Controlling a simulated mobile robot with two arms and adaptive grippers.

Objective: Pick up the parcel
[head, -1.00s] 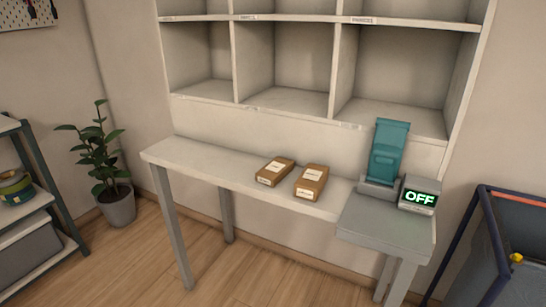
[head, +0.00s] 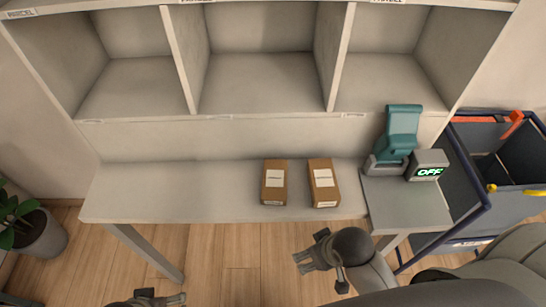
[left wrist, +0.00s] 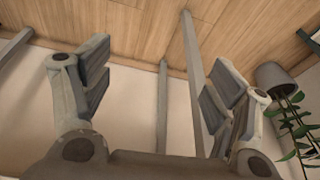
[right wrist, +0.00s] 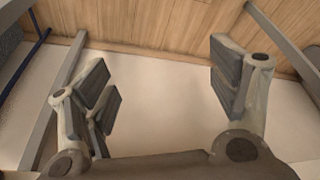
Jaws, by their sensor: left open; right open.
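Two brown parcels with white labels lie side by side on the grey table (head: 140,195): a left parcel (head: 274,183) and a right parcel (head: 323,183). My right gripper (head: 305,262) is open and empty, in front of the table edge and below the parcels in the head view. Its spread fingers also show in the right wrist view (right wrist: 165,95). My left gripper (head: 165,301) is only partly in the head view, at the bottom edge. The left wrist view shows its fingers (left wrist: 150,95) apart with nothing between them. Neither wrist view shows a parcel.
Empty shelf compartments (head: 260,80) stand above the table. A teal scanner (head: 400,130) in a stand and a box reading OFF (head: 428,166) sit at the table's right end. A blue-framed bin (head: 490,160) is at the right, a potted plant (head: 38,232) at the left. The table's left half is clear.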

